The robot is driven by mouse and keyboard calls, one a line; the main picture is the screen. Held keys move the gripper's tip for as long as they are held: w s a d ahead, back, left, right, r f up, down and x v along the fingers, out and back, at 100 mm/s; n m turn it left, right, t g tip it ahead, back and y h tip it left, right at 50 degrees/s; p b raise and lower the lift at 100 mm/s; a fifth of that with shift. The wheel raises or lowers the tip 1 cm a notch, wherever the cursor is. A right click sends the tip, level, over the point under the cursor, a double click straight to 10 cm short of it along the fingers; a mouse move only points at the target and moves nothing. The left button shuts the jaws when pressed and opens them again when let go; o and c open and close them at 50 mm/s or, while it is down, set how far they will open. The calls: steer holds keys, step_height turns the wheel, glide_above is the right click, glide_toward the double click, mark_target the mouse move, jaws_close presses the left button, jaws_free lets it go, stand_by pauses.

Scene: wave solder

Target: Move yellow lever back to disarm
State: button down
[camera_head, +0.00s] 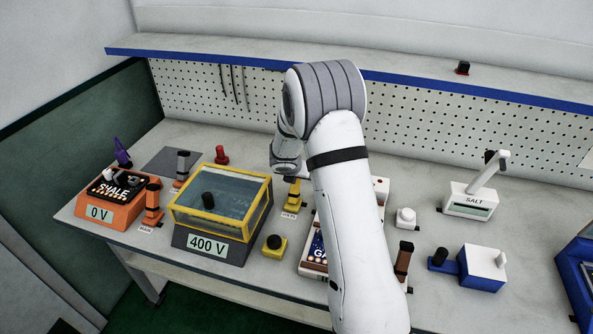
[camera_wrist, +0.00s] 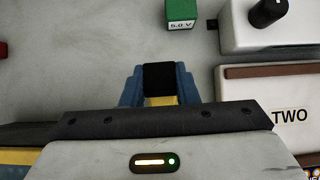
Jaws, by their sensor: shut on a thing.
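The yellow lever (camera_head: 292,196) stands on the bench right of the yellow-framed tank, with a small label in front of it. Its upper part is hidden by my arm in the head view. In the wrist view, my gripper (camera_wrist: 158,82) has its blue fingers on either side of a black grip (camera_wrist: 158,76), with a bit of yellow just below it. The gripper is shut on this grip, which I take to be the lever's top. The lever's exact tilt cannot be told.
The 400 V tank (camera_head: 222,205) is to the left, and a yellow box with a black knob (camera_head: 274,245) is in front. A white-and-brown panel (camera_head: 312,258) lies right, partly behind my arm. A green 5.0 V block (camera_wrist: 181,14) shows in the wrist view.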

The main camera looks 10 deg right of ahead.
mark_target(293, 197)
stand_by(0.3)
steer(key=c, duration=1.1)
jaws_free()
steer(key=shift+p+v, duration=0.35)
steer(key=shift+v, duration=3.5)
